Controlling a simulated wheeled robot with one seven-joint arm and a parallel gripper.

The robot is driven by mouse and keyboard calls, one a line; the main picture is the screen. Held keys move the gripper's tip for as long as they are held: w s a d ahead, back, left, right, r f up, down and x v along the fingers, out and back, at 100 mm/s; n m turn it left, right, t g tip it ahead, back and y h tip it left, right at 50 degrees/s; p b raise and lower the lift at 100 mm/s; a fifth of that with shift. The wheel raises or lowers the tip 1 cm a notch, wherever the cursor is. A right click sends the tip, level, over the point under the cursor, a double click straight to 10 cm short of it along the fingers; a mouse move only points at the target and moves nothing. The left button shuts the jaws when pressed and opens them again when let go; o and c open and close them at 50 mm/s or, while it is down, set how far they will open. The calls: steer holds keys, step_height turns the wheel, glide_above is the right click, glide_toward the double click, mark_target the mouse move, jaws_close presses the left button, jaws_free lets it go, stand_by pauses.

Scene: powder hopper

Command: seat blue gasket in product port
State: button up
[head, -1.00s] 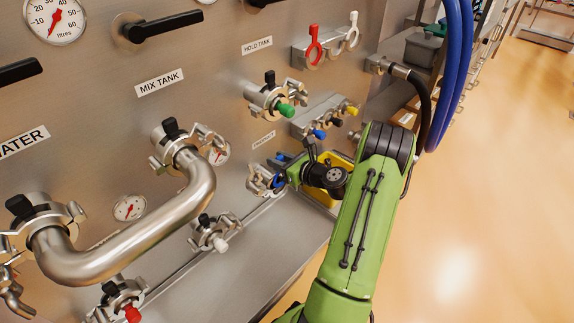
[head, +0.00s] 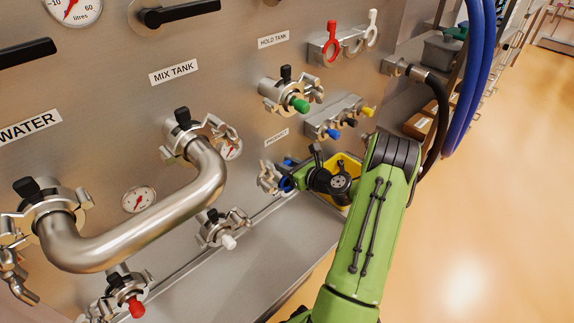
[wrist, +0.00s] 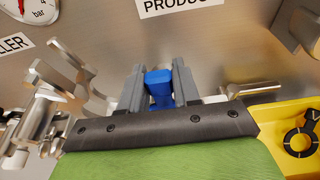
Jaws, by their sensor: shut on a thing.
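The product port (head: 268,178) is a steel fitting with opened clamp arms, below the PRODUCT label (head: 276,137) in the head view. Its clamp arms (wrist: 62,85) show at the left in the wrist view. My gripper (wrist: 159,92) is shut on the blue gasket (wrist: 159,85), with a blue block between its two grey fingers. In the head view the blue gasket (head: 286,184) is close in front of the port's mouth. I cannot tell whether it touches the port face. My gripper and arm hide part of this area.
A yellow tray (head: 352,168) stands right of my gripper; it also shows in the wrist view (wrist: 262,118). The hold tank port with a green cap (head: 300,105) is above. The bent steel pipe (head: 150,240) is left. Several coloured plugs sit on a rack (head: 335,115).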

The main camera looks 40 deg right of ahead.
steer(key=shift+f, duration=0.5)
stand_by(0.3)
steer(key=o, duration=0.9)
steer(key=shift+p+v, duration=1.75)
steer(key=shift+v, duration=6.1)
